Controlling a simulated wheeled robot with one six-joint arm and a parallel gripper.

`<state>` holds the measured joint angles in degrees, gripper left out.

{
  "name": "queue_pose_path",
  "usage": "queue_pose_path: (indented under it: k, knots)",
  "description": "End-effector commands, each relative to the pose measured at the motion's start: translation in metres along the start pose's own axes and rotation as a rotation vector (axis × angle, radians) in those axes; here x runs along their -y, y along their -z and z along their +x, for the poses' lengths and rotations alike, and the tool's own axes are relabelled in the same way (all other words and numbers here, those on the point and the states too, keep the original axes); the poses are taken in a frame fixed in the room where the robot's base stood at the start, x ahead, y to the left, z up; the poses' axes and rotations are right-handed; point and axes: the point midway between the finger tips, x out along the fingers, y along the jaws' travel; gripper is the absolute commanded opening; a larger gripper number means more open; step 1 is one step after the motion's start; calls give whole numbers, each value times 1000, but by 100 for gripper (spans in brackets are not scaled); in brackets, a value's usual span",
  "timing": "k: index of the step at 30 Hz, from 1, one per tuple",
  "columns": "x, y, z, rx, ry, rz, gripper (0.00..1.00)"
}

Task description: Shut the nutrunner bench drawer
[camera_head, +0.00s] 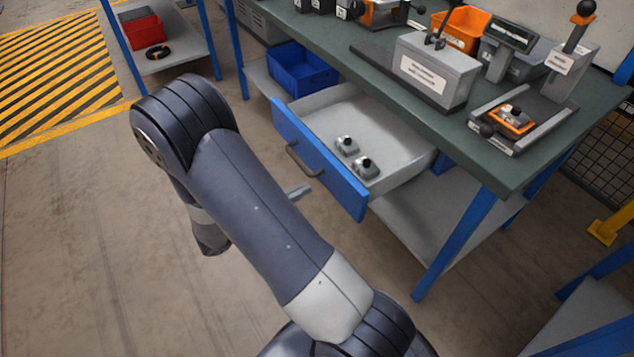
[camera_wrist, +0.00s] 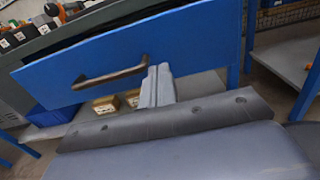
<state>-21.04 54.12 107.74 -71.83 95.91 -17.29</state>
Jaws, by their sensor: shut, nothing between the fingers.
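The bench drawer is pulled out from under the green bench top. Its blue front (camera_head: 342,188) faces my arm, and the dark bar handle (camera_head: 303,160) is on it. Two small grey parts with black knobs (camera_head: 365,168) lie inside the drawer. I cannot tell whether the tips touch the blue front (camera_wrist: 205,42).
The bench top (camera_head: 505,170) carries a labelled grey box (camera_head: 432,75), an orange bin (camera_head: 465,25) and a fixture (camera_head: 512,120). A blue bin (camera_head: 300,68) stands on the lower shelf left of the drawer. Floor to the left is clear, with a yellow-striped area (camera_head: 55,75).

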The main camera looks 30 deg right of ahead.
Motion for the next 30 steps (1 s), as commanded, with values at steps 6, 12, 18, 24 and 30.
queue_pose_path:
  k: [6,12,18,24,30]
  knots:
    - [1,1,35,-1,4,1,0]
    - [0,0,49,-2,0,1,0]
    - [0,0,52,-2,0,1,0]
    - [0,0,52,-1,0,1,0]
    - [0,0,59,-1,2,1,0]
